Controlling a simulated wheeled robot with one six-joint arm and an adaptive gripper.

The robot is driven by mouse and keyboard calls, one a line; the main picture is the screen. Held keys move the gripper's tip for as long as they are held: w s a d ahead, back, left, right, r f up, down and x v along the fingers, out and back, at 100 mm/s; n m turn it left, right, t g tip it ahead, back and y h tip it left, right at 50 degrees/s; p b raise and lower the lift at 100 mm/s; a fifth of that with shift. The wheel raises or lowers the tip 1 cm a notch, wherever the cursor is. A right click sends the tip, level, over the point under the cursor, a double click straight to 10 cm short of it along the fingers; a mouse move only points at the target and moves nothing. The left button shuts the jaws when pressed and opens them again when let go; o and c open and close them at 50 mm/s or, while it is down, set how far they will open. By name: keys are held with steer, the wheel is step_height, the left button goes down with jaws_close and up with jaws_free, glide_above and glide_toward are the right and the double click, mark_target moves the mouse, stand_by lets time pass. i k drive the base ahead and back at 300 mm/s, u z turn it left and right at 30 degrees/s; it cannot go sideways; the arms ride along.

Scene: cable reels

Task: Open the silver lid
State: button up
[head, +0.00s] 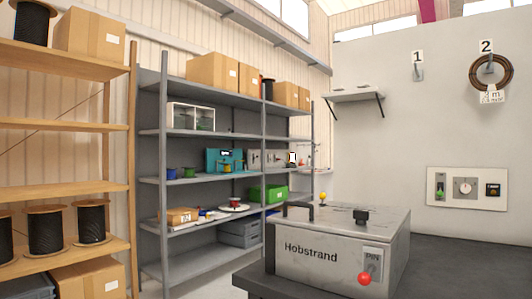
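A silver metal box marked "Hobstrand" (312,258) stands on a dark table at the lower right. Its silver lid (335,217) lies flat on top and looks closed. A black bar handle (297,207) stands up at the lid's left side. A small black block (361,215) sits near the lid's right part. A yellow knob (323,197) shows at the back edge. A red ball knob (365,279) and a small plate are on the box's front. My gripper is not in view.
The dark table top (440,265) is bare right of the box. A wall panel (467,188) with switches hangs behind it. A coil (490,73) hangs on hook 2. Grey shelves (205,182) with boxes and reels stand left, beside a wooden rack (70,187).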

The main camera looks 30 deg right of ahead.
mark_target(336, 218)
steer(key=u, duration=0.2)
steer(key=i, duration=0.75)
steer(key=z, duration=1.5)
